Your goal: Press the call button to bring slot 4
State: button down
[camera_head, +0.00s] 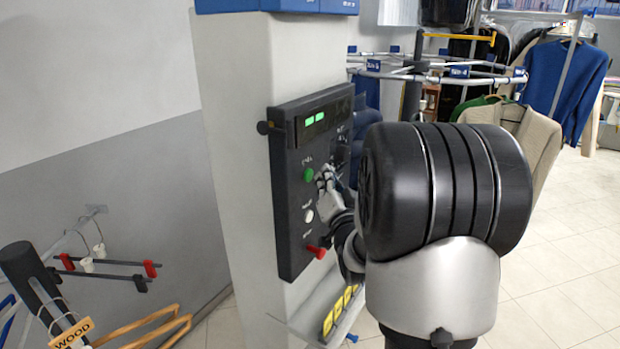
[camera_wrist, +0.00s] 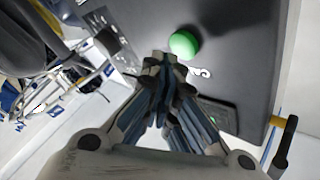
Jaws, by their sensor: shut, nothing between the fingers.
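A dark control panel (camera_head: 290,225) is fixed to a pale column. It carries a green button (camera_head: 309,174), a white button (camera_head: 309,216) and a red lever or knob (camera_head: 317,251). A small display (camera_head: 314,118) at its top shows two green dashes. My gripper (camera_head: 325,175) is in front of the panel, just right of the green button. In the wrist view its closed fingertips (camera_wrist: 165,61) are empty and appear beside the green button (camera_wrist: 184,44); I cannot tell whether they touch the panel. My arm hides part of the panel's right side.
A garment conveyor rail (camera_head: 440,77) with blue tags stands behind the panel. A beige cardigan (camera_head: 530,135) and a blue sweater (camera_head: 565,75) hang at the right. Hangers on a rack (camera_head: 105,268) are at the lower left. Open tiled floor lies at the right.

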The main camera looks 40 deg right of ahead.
jog(key=s, duration=0.1)
jog(key=s+d+b, duration=0.1)
jog(key=s, duration=0.1)
jog(key=s+d, duration=0.1)
jog(key=shift+s, duration=0.3)
dwell(0.3)
jog(key=shift+a, duration=0.1)
dwell(0.5)
